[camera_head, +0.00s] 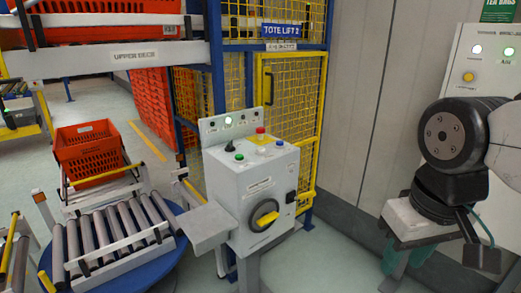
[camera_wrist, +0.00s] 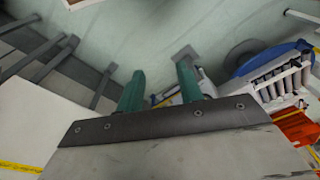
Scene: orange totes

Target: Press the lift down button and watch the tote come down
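A grey control box (camera_head: 252,190) stands on a post in front of the lift cage. Its top carries a green button (camera_head: 239,157), a red button (camera_head: 260,133), a blue button (camera_head: 279,145) and a black knob (camera_head: 229,146). Their labels are too small to read, so I cannot tell which is lift down. An orange tote (camera_head: 88,153) sits behind the roller conveyor at the left. My gripper (camera_head: 404,262) hangs at the right, well apart from the box. In the wrist view its two green fingers (camera_wrist: 160,84) are apart with nothing between them.
A yellow mesh cage (camera_head: 290,90) marked Tote Lift 2 stands behind the box. The upper deck (camera_head: 125,57) bears orange totes. A roller conveyor (camera_head: 110,230) on a blue round base stands left. Another panel (camera_head: 480,65) is at the right. Floor shows between box and gripper.

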